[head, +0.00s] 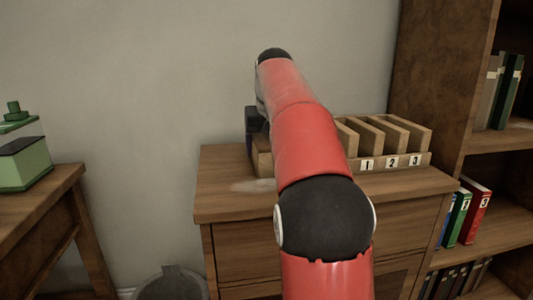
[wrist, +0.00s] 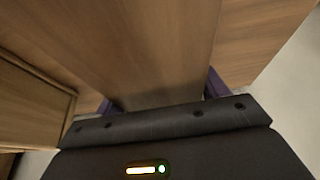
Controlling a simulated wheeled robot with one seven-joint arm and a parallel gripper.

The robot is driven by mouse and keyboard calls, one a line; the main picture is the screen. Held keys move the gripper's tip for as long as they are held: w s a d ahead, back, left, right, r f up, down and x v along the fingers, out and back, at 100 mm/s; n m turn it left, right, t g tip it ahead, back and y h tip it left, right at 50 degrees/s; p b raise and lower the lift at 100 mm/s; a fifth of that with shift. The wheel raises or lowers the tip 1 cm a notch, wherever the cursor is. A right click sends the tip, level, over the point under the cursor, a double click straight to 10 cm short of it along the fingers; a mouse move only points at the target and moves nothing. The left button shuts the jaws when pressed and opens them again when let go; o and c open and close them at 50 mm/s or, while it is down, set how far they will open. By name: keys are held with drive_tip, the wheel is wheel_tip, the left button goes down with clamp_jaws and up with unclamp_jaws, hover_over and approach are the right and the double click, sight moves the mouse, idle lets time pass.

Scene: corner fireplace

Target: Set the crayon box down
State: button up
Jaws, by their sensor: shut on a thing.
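My gripper (wrist: 160,97) shows in the wrist view with its two purple fingers on either side of a plain brown, wood-toned thing, taken to be the crayon box (wrist: 155,48). It is shut on this box, which fills the middle of the view and runs out of the top edge. No print or crayons show on it. In the head view my red arm hides the box and most of the gripper; only dark parts show left of the arm, above the left part of the wooden cabinet top (head: 235,185). Whether the box touches the cabinet top cannot be told.
A wooden rack (head: 425,160) with upright dividers and labels 1, 2 and 3 stands on the cabinet, partly behind my arm. A bookshelf (head: 440,85) stands at right. A side table (head: 50,190) with a green item (head: 25,165) is at left. A grey bin (head: 170,285) is below.

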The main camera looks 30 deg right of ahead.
drive_tip(key=o, duration=1)
drive_tip(key=shift+o, duration=0.2)
